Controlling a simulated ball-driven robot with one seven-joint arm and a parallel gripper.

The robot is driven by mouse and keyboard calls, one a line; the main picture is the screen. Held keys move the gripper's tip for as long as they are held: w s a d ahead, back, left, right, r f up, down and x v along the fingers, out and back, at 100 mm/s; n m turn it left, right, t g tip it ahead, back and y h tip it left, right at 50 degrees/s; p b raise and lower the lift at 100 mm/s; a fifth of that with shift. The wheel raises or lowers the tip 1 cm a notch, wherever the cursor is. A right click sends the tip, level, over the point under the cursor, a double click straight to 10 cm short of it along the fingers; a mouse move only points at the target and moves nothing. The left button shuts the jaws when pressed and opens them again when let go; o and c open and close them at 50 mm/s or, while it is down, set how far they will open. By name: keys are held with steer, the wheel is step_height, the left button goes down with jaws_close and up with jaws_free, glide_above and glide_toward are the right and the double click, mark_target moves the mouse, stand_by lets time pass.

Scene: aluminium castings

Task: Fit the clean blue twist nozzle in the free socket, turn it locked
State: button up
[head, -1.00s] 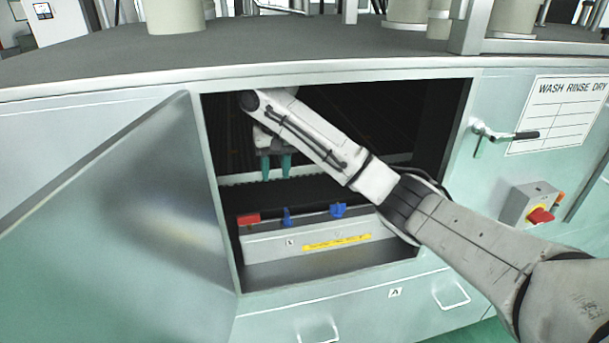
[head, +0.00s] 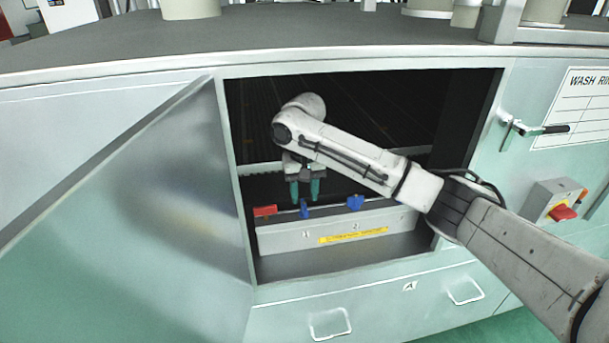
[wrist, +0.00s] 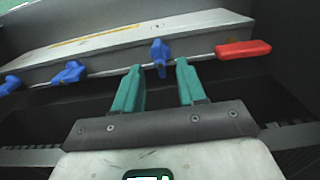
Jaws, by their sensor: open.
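My gripper (head: 305,198) is open and empty inside the cabinet, with its teal fingers pointing down at a grey bar (head: 280,238). A blue nozzle (head: 304,210) stands on the bar's edge just below the fingertips. In the wrist view my gripper (wrist: 159,67) has this nozzle (wrist: 160,52) in line with the gap between its fingers; I see no contact. A second blue nozzle (head: 354,203) sits farther right on the bar, and in the wrist view it is at left (wrist: 69,73). Another blue piece (wrist: 10,84) shows at the wrist view's left edge. I cannot tell which nozzle is clean, nor make out a free socket.
A red piece (head: 265,211) sits at the bar's left end, right of my fingers in the wrist view (wrist: 243,49). The cabinet door (head: 130,215) stands open at left. The opening's right frame (head: 482,150) is close to my arm. The cabinet floor (head: 340,262) before the bar is clear.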

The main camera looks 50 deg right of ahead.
mark_target(304, 204)
steer(key=shift+f, duration=1.6)
steer(key=shift+c, duration=0.4)
jaws_close()
steer(key=n+p, duration=0.1)
steer(key=n, duration=0.3)
steer(key=shift+r, duration=0.1)
steer(key=shift+n, duration=1.2)
steer(key=shift+p, duration=0.3)
